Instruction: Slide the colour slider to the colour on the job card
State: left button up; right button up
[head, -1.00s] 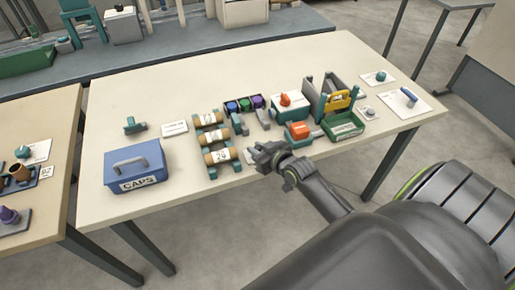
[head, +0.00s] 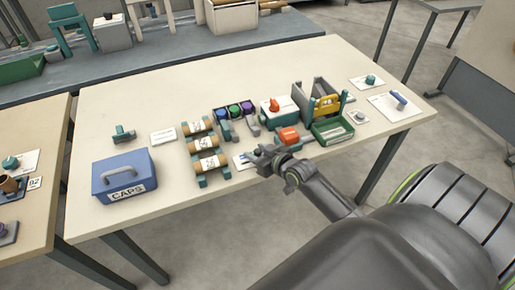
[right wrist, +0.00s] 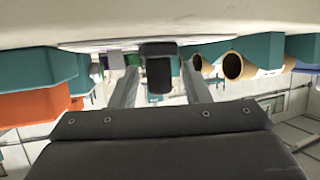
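A dark box with blue, green and purple round spots (head: 234,110) stands near the middle of the table, with grey levers below it. I cannot tell for certain which part is the colour slider. A small white card (head: 163,137) lies left of the paper-wrapped rolls; its print is too small to read. Another pale card (head: 241,160) lies beside my right gripper (head: 262,158), partly hidden. That gripper is low over the table's front edge, right of the rolls. In the right wrist view its fingers (right wrist: 160,90) stand apart, with a dark block between them. My left gripper is out of view.
Several rolls (head: 205,143) sit on teal holders. A blue CAPS box (head: 124,175) stands at the left. An orange-topped device (head: 288,135), a green bin (head: 333,131) and a yellow-fronted holder (head: 326,104) crowd the right. The table is clear at the back left.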

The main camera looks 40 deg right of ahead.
jog(key=p+v, duration=0.1)
jog(key=v, duration=1.6)
jog(key=shift+s, duration=0.25)
jog(key=shift+d, duration=0.1)
